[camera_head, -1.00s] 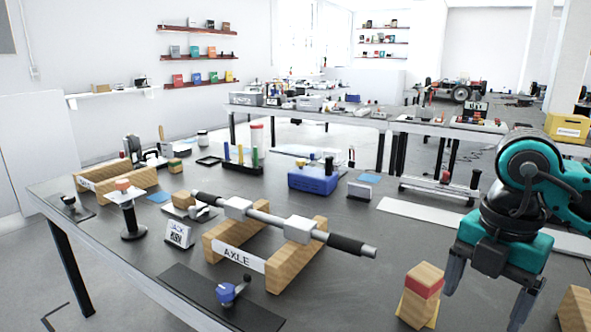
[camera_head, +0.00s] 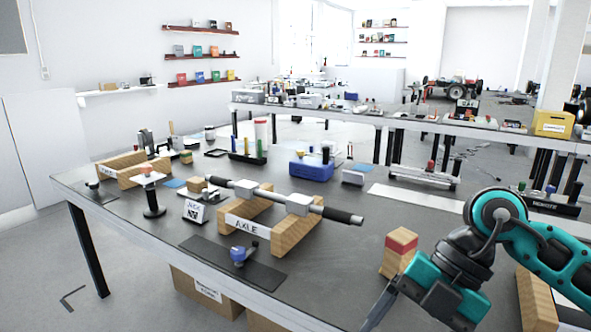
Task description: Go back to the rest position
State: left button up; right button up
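My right gripper (camera_head: 415,318) comes in from the lower right on its teal and black arm (camera_head: 545,247). It hangs over the front edge of the table, just in front of a wooden block with a red band (camera_head: 399,252). One finger shows, set wide at the left side of the gripper body. The fingertips are cut off by the bottom of the picture, and nothing is seen held. The gripper appears apart from the block. My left gripper is not in view.
An axle (camera_head: 285,200) rests on wooden cradles (camera_head: 290,238) on the grey table (camera_head: 345,270). A dark mat with a blue-knobbed part (camera_head: 238,255) lies near the front edge. A wooden block (camera_head: 535,300) stands close to the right arm. Cardboard boxes (camera_head: 205,292) sit under the table.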

jog(key=a+r+m+t+y+p, duration=0.25)
jog(key=a+r+y, duration=0.45)
jog(key=a+y, duration=0.6)
jog(key=w+d+f+m+t+h+p, duration=0.1)
jog(key=w+d+f+m+t+h, duration=0.3)
jog(key=m+t, duration=0.55)
jog(key=w+d+f+m+t+h+p, duration=0.1)
jog(key=d+f+m+t+h, duration=0.45)
jog(key=d+m+t, duration=0.35)
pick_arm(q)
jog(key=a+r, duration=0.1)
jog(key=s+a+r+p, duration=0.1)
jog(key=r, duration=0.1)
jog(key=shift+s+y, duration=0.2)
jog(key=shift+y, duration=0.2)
pick_arm(e)
jog(key=s+d+f+m+g+h, duration=0.2)
jog(key=s+f+m+g+h, duration=0.1)
jog(key=f, duration=0.7)
jog(key=s+d+f+m+g+h, duration=0.2)
jog(key=s+f+g+h, duration=0.2)
jog(key=s+f, duration=0.4)
notch_tip(320, 180, down, 2)
jog(key=shift+s+f+m+g+h, duration=0.1)
jog(key=shift+s+m+g+h, duration=0.2)
jog(key=shift+m+g+h, duration=0.1)
jog(key=shift+d, duration=0.1)
